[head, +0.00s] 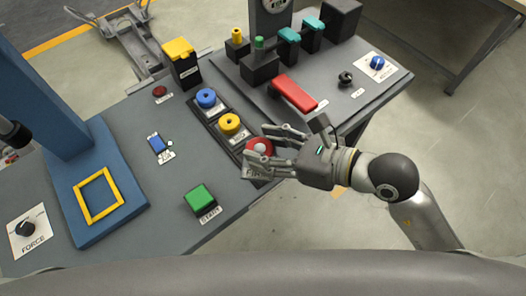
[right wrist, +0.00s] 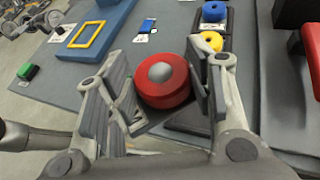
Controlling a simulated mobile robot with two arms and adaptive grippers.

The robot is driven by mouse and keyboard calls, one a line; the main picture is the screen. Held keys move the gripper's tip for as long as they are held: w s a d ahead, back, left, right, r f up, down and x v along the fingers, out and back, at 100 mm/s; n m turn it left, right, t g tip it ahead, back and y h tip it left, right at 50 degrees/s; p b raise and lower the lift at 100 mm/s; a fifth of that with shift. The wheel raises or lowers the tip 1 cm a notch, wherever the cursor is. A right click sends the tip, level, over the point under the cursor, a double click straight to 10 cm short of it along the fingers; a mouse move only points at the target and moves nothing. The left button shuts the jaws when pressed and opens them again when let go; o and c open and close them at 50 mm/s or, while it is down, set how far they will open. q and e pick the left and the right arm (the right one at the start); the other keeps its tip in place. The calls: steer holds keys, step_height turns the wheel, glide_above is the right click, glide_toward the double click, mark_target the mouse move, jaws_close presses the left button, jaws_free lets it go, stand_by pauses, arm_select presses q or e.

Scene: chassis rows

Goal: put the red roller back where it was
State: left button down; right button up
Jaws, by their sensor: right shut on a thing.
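The red roller (head: 258,147) has a grey hub. It is between the fingers of my right gripper (head: 272,152), which is shut on it. In the right wrist view the red roller (right wrist: 163,82) sits between both finger pads. A dark tray (head: 212,119) holds a blue roller (head: 206,98) and a yellow roller (head: 229,124) in a row. The red roller is at the near end of this row, over or beside the tray's end; the gripper partly hides that spot, and I cannot tell its height. My left gripper is not in view.
A green button block (head: 199,198) is left of my right gripper. A blue press base with a yellow square frame (head: 80,200) stands at the left. A red lever (head: 294,92) lies behind the gripper. The near grey tabletop is mostly clear.

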mark_target(263, 138)
steer(key=w+f+b, duration=0.1)
steer(key=w+b, duration=0.1)
steer(key=b, duration=0.1)
steer(key=shift+w+a+f, duration=0.15)
steer(key=shift+f, duration=0.25)
steer(key=w+f, duration=0.3)
steer(key=f, duration=0.1)
steer(key=shift+w+a, duration=0.2)
steer(key=shift+w, duration=0.15)
steer(key=shift+w+f, duration=0.15)
steer(key=shift+f, duration=0.05)
steer(key=shift+w+f, duration=0.2)
steer(key=shift+f, duration=1.55)
steer(key=shift+f+b, duration=0.2)
steer(key=shift+b, duration=0.1)
steer(key=o, duration=1.5)
